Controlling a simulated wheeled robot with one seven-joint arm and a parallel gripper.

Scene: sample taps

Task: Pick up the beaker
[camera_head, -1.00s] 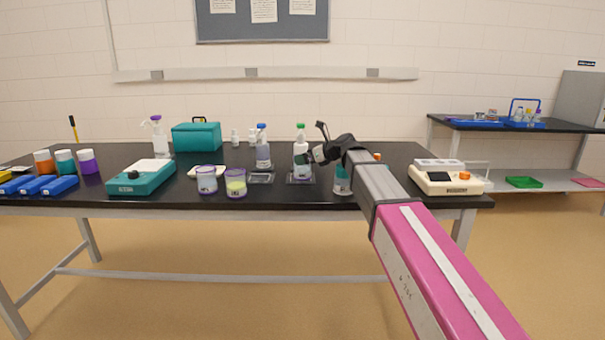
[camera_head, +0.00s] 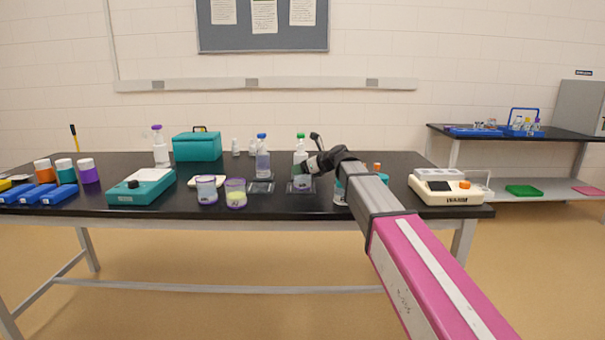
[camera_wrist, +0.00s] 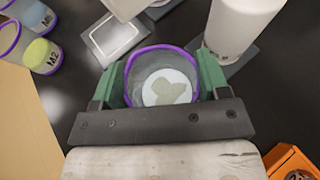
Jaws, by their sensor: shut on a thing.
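The beaker (camera_wrist: 160,88) is clear with a purple rim and has a pale disc with a greyish patch at its bottom. In the wrist view it sits between the green fingers of my gripper (camera_wrist: 158,78), which are shut on its two sides. In the head view my gripper (camera_head: 309,168) is by the green-capped bottle (camera_head: 300,157), and the beaker (camera_head: 302,183) shows small below it at the dark plate. I cannot tell whether the beaker touches the plate.
Two other purple-rimmed beakers (camera_head: 206,191) (camera_head: 235,194) stand to the left. A blue-capped bottle (camera_head: 262,158) stands behind. An orange item (camera_wrist: 290,163) is near at lower right in the wrist view. A white device (camera_head: 446,187) stands at the right end of the black table (camera_head: 400,168).

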